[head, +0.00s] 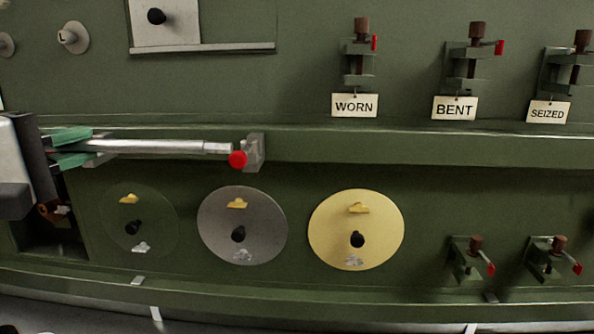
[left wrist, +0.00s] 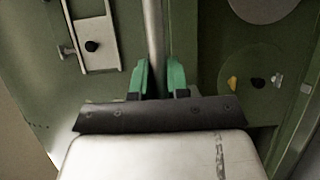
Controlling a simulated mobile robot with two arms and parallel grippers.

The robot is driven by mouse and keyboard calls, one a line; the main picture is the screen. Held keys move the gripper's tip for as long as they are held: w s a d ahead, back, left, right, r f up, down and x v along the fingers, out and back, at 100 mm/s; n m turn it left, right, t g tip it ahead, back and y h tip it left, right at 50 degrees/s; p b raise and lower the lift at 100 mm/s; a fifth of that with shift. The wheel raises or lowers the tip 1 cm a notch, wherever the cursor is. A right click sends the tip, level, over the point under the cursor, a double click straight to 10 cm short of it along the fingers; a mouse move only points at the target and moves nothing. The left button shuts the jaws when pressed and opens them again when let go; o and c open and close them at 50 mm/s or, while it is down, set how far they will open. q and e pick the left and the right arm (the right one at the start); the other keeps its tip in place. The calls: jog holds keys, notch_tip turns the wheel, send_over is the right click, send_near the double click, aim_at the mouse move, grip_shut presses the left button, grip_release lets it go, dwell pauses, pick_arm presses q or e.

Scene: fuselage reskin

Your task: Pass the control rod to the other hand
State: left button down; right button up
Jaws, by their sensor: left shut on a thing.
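The control rod (head: 165,146) is a long silver rod that lies level in front of the green panel in the head view. Its right end has a red ball tip (head: 238,159) beside a small grey bracket (head: 255,150); I cannot tell whether they touch. My left gripper (head: 88,147), with green fingers, is shut on the rod near its left end. The rod (left wrist: 153,45) also shows in the left wrist view, running up from between the green fingers (left wrist: 158,80). My right gripper is in neither view.
Tagged latches marked WORN (head: 359,55), BENT (head: 470,58) and SEIZED (head: 570,68) stick out above the ledge. Below it are a grey disc (head: 215,222), a yellow disc (head: 325,225) and two small latches (head: 465,262) at the right. The ledge (head: 420,147) is clear right of the bracket.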

pick_arm(q)
jog(key=s+d+f, duration=0.1)
jog(key=d+f, duration=0.1)
jog(key=f, duration=1)
jog(key=s+d+f, duration=0.2)
jog(key=d+f, duration=0.1)
jog(key=f, duration=1)
jog(key=s+d+f, duration=0.1)
jog(key=d+f, duration=0.1)
jog(key=f, duration=1.1)
jog(key=shift+s+d+f, duration=0.2)
jog(key=shift+d+f, duration=0.05)
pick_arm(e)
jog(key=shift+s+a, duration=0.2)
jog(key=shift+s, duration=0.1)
pick_arm(q)
notch_tip(320, 180, down, 2)
jog(key=b, duration=0.2)
jog(key=shift+f+b, duration=0.2)
jog(key=shift+b, duration=0.1)
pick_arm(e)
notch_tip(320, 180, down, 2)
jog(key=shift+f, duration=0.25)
pick_arm(q)
jog(key=shift+d+r, duration=0.1)
